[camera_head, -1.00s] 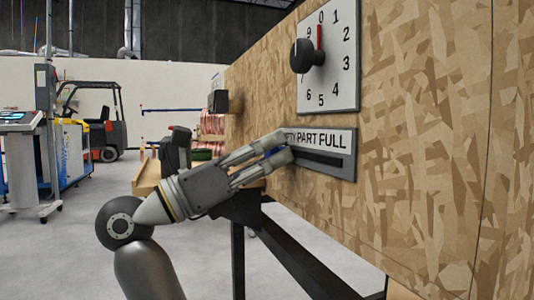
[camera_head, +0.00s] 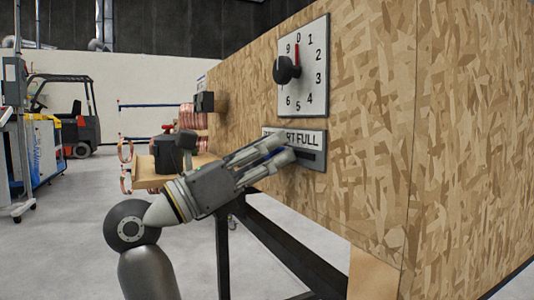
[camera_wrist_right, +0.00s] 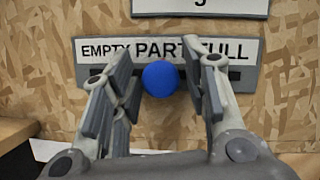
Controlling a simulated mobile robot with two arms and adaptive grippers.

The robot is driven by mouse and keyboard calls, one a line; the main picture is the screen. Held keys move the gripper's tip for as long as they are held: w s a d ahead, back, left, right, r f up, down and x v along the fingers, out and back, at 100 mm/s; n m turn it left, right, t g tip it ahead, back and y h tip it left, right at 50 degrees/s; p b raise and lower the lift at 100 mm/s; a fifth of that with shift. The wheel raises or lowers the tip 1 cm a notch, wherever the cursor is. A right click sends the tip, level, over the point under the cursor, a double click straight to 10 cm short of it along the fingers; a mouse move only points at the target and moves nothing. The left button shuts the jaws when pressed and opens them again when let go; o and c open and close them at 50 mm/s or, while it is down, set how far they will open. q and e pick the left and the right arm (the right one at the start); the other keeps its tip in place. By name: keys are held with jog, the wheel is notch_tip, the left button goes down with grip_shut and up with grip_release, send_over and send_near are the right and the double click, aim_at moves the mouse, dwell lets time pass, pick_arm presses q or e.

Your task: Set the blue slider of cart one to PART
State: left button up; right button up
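The slider panel (camera_head: 313,160) with the label EMPTY, PART, FULL is on the chipboard wall. In the right wrist view, the panel (camera_wrist_right: 246,51) faces me, and the round blue slider knob (camera_wrist_right: 160,78) appears below the word PART. My right gripper (camera_wrist_right: 160,85) is open around the knob, one finger on each side, with small gaps visible. In the head view, my right gripper (camera_head: 284,150) is at the panel and covers the label's left part; the blue knob is hidden there. My left gripper is not in view.
A dial plate (camera_head: 314,80) with a black knob (camera_head: 287,69) and red pointer near 0 is above the slider panel. A black box (camera_head: 204,102) sticks out of the wall farther left. A wooden shelf (camera_head: 150,178) and dark frame legs (camera_head: 290,255) are below.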

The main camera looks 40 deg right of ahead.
dwell(0.3)
jog(key=v, duration=0.7)
jog(key=shift+a, duration=0.25)
jog(key=shift+f, duration=0.15)
